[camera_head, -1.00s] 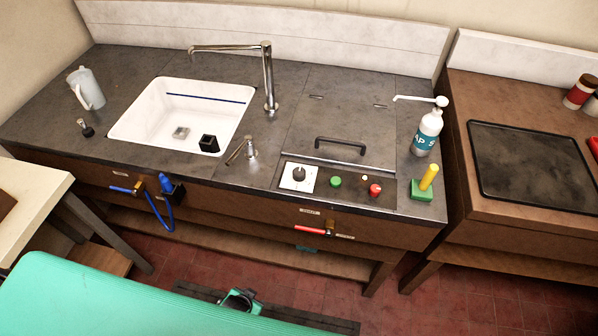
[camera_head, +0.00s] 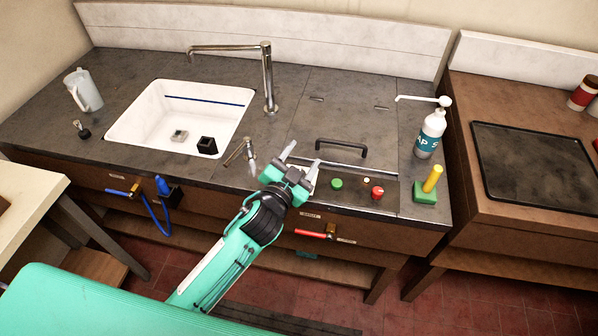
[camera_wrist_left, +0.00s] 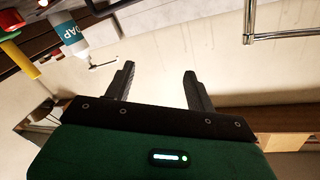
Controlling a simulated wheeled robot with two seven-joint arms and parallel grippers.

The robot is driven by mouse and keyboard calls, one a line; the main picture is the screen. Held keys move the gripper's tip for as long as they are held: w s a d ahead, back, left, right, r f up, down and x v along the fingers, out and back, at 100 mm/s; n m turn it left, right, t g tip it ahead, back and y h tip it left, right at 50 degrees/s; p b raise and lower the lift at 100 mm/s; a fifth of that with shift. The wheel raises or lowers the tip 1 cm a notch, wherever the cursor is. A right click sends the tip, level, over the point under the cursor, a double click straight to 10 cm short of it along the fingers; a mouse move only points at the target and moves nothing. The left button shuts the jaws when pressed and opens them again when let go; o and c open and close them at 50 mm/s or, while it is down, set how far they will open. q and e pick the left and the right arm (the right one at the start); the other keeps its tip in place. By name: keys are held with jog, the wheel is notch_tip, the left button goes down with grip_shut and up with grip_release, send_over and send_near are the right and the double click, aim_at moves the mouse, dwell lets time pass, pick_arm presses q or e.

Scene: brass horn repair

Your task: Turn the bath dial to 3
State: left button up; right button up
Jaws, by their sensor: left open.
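The bath dial on its white plate sits on the front control strip (camera_head: 325,199), but my left gripper now covers it in the head view, so its setting cannot be read. My left gripper (camera_head: 301,156) reaches in from below, over the dial's place, with its fingers spread and nothing between them. In the left wrist view the two dark fingers (camera_wrist_left: 158,72) are also apart and empty, and the dial does not show. The lidded bath (camera_head: 335,115) with its dark handle lies just behind. My right gripper is not in view.
A green button (camera_head: 337,184) and a red knob (camera_head: 377,192) sit right of the gripper. A green block with a yellow peg (camera_head: 433,179) and a soap bottle (camera_head: 430,134) stand farther right. A small metal tap (camera_head: 250,157), the white sink (camera_head: 140,127) and a tall faucet (camera_head: 268,75) are to the left.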

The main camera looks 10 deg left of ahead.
pick_arm(q)
jog(key=w+d+r+m+t+h, duration=0.1)
jog(key=d+r+m+h, duration=0.5)
jog(key=d+r+h, duration=0.15)
jog(key=s+d+r+m+g+h, duration=0.25)
jog(key=d+m+g, duration=0.35)
jog(key=m+g, duration=0.35)
jog(key=s+d+r+m+g+h, duration=0.1)
jog(key=s+d+m+g+h, duration=0.3)
jog(key=d+m+g, duration=0.5)
jog(key=w+a+f+m+g+y, duration=0.2)
jog(key=a+f+m+y, duration=0.5)
jog(key=a+f+y, duration=0.15)
jog(key=w+a+r+n+t+y, duration=0.1)
jog(key=w+a+y, duration=0.35)
jog(key=a, duration=0.35)
jog(key=w+a+n+t+y, duration=0.1)
jog(key=w+a+y, duration=0.2)
jog(key=a+y, duration=0.35)
jog(key=shift+m+h, duration=0.25)
jog(key=shift+h, duration=0.3)
jog(key=f+p, duration=0.1)
jog(key=f, duration=0.3)
jog(key=f+p, duration=0.1)
jog(key=f, duration=0.3)
jog(key=a+f+p, duration=0.1)
jog(key=f, duration=0.3)
jog(key=shift+f+p, duration=0.15)
jog(key=shift+p, duration=0.2)
jog(key=shift+f, duration=0.55)
